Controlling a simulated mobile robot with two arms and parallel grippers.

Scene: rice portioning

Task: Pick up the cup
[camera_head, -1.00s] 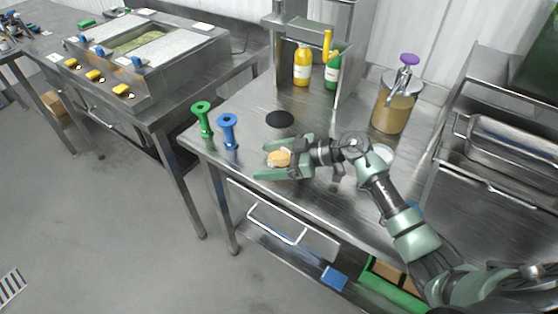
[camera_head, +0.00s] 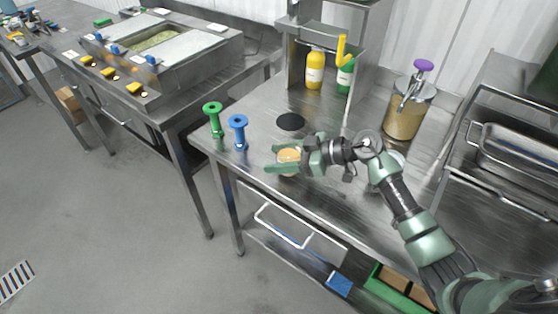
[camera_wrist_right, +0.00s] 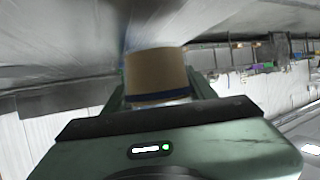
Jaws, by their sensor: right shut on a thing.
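The cup (camera_head: 289,157) is small and tan-orange, and sits between the green fingers of my right gripper (camera_head: 279,160) in the head view. In the right wrist view the cup (camera_wrist_right: 157,74) is a tan cylinder with a dark blue band near its lower edge. The right gripper (camera_wrist_right: 160,88) is shut on it there. Its fingers show partly on both sides of the cup. In the head view the cup is over the left part of the steel table; I cannot tell how far above the top it is. My left gripper is not in view.
A green spool-shaped stand (camera_head: 213,119) and a blue one (camera_head: 238,131) stand at the table's left edge. A black disc (camera_head: 290,121) lies behind the gripper. Yellow (camera_head: 314,68) and green (camera_head: 345,77) bottles and a purple-topped dispenser (camera_head: 407,108) stand farther back.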

